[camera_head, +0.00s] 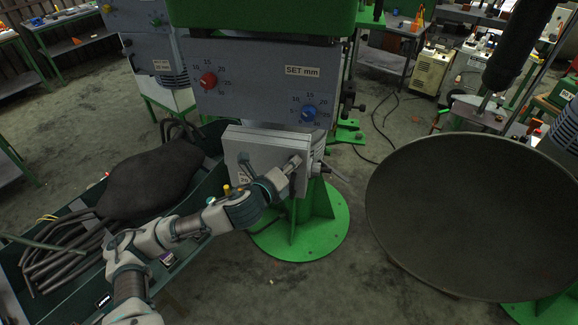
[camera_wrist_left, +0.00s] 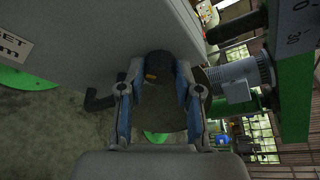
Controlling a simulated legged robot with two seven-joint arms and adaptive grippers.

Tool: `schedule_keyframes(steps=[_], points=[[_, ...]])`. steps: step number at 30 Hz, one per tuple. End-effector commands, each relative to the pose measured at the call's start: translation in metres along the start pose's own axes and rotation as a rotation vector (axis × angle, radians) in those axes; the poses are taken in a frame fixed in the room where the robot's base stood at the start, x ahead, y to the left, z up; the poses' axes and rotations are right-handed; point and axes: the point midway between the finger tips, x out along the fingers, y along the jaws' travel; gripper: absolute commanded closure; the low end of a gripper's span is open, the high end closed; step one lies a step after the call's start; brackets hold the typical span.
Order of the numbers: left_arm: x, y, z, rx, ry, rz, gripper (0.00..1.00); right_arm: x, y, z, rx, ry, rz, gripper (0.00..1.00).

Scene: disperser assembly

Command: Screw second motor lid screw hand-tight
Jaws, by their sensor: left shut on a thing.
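The grey motor lid (camera_head: 255,145) sits on the front of the grey machine housing, below its dials. My left gripper (camera_head: 294,163) reaches up to the lid's right side from the lower left. In the left wrist view, the gripper (camera_wrist_left: 160,82) has its two blue-grey fingers closed around a dark round knob (camera_wrist_left: 160,65), which looks like a lid screw. The fingers hide its sides, and how deep it sits cannot be told. A black bent lever (camera_wrist_left: 99,99) shows left of the fingers. My right gripper is not in view.
A red dial (camera_head: 208,80) and a blue dial (camera_head: 308,114) are above the lid. A green round base (camera_head: 325,230) stands below. A large dark dish (camera_head: 475,215) fills the right side. A dark green bin (camera_head: 55,290) with black hoses lies at left.

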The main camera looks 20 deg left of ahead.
Motion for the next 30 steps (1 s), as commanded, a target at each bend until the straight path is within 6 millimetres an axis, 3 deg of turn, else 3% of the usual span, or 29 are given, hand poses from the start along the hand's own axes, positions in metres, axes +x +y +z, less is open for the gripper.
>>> schedule_keyframes(steps=[9,10,12,23,30], points=[[0.002,0.007,-0.006,0.0,0.013,0.016,1.0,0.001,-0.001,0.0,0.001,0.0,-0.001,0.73],[0.002,0.007,-0.006,0.0,0.013,0.017,0.59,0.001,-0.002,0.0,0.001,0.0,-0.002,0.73],[0.001,0.006,-0.006,0.0,0.012,0.015,0.42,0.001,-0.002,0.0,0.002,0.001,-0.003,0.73],[-0.005,0.002,-0.002,0.0,0.005,0.006,0.41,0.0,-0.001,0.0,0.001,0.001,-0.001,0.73],[-0.043,0.004,-0.002,0.001,0.007,0.007,0.41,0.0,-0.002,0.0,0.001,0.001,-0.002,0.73]])
